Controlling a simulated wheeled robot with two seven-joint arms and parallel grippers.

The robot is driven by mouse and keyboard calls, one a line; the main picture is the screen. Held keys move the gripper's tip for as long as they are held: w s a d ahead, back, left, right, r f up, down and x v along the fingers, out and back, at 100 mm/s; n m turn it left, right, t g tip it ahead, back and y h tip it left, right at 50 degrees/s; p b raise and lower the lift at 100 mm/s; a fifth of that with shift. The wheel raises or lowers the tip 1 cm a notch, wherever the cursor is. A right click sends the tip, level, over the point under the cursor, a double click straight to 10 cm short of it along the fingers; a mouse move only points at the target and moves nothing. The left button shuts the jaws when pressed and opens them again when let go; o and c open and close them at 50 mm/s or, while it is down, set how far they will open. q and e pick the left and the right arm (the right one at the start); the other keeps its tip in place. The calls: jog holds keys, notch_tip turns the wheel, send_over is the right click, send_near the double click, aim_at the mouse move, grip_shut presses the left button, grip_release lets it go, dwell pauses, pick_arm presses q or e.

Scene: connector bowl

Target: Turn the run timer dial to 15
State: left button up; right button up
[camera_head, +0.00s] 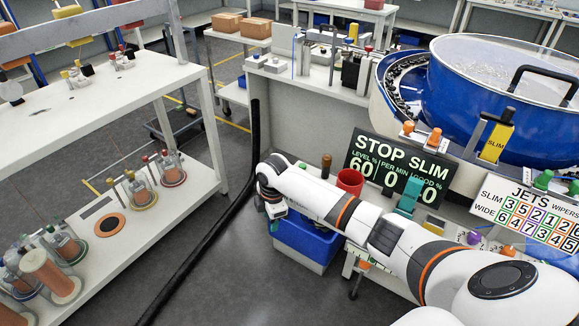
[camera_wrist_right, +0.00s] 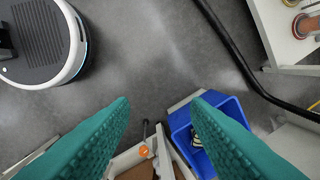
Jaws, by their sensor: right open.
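No dial that I can read as the run timer shows in either view. Several coloured knobs sit on the right-hand bench in the head view: a purple knob (camera_head: 473,237), an orange knob (camera_head: 508,249) and a green knob (camera_head: 543,180). Their markings are too small to read. My right arm reaches across from the lower right, and its gripper (camera_head: 274,218) hangs low beside the blue bin. In the right wrist view its teal fingers (camera_wrist_right: 165,130) are wide apart with nothing between them. My left gripper is not in view.
A blue bin (camera_head: 305,240) stands by the bench; the big blue bowl (camera_head: 490,95) is at the right. The STOP SLIM display (camera_head: 385,165) and JETS board (camera_head: 530,213) stand on the bench. A black cable (camera_head: 215,225) crosses the open floor. A white table (camera_head: 95,95) is at left.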

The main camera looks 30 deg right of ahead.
jog(key=w+d+r+n, duration=0.1)
jog(key=d+r+n, duration=0.15)
jog(key=r, duration=0.45)
jog(key=w+d+r+n+g, duration=0.1)
jog(key=d+r, duration=0.3)
jog(key=r, duration=0.4)
jog(key=w+d+r+n, duration=0.1)
jog(key=d+r+n, duration=0.15)
jog(key=r, duration=0.45)
jog(key=shift+m, duration=0.4)
jog(key=f, duration=0.3)
jog(key=f+p, duration=0.1)
jog(key=f, duration=0.3)
jog(key=f+p, duration=0.1)
jog(key=f, duration=0.3)
jog(key=shift+w+d+f, duration=0.15)
jog(key=shift+d+f, duration=0.05)
jog(key=shift+d, duration=0.1)
grip_shut()
jog(key=shift+r, duration=0.1)
